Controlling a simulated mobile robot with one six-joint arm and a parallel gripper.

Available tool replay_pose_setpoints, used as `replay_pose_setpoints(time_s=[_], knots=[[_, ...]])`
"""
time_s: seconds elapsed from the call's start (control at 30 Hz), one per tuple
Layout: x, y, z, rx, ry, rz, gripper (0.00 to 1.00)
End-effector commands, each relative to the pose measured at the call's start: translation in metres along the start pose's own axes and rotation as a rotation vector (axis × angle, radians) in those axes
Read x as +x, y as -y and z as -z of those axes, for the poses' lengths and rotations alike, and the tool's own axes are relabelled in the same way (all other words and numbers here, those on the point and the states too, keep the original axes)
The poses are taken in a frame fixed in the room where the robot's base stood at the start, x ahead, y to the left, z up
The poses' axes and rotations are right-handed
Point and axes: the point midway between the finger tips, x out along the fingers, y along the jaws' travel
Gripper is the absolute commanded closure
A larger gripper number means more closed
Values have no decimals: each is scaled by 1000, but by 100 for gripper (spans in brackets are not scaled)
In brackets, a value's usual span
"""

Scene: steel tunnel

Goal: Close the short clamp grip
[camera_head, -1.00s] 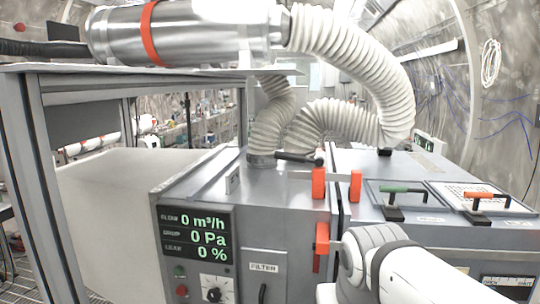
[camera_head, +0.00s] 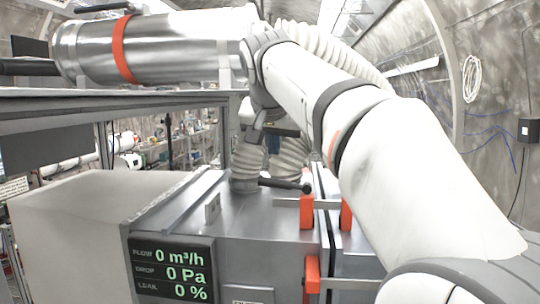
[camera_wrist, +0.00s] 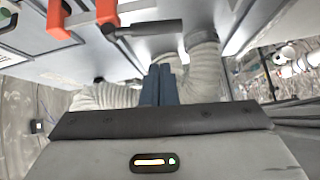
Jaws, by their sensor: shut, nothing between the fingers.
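A clamp with orange jaws (camera_head: 306,211) and a steel bar sits on the top of the grey filter housing, across its seam. Its black grip (camera_head: 285,184) sticks out to the left. In the wrist view the orange jaws (camera_wrist: 107,12) and black grip (camera_wrist: 145,28) show at the top, beyond my fingers. A second orange clamp (camera_head: 312,275) is on the front face. I cannot tell which clamp is the short one. My gripper (camera_wrist: 160,68) is shut and empty, apart from the grip. In the head view it (camera_head: 253,136) hangs above and behind the black grip.
A ribbed white hose (camera_head: 290,158) rises behind the clamp, close to my gripper. A steel cylinder (camera_head: 160,48) lies on the shelf (camera_head: 100,94) at left. The display (camera_head: 172,268) reads zero flow. My arm hides much of the right side.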

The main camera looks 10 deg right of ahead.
Motion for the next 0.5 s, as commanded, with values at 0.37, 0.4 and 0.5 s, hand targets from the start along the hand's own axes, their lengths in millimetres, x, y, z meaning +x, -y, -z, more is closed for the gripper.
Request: replay_pose_setpoints(time_s=[0.37, 0.4, 0.5], knots=[[66, 0, -1, -2, 5, -1, 100], [71, 0, 0, -3, 3, 0, 100], [81, 1, -1, -3, 3, 1, 100]])
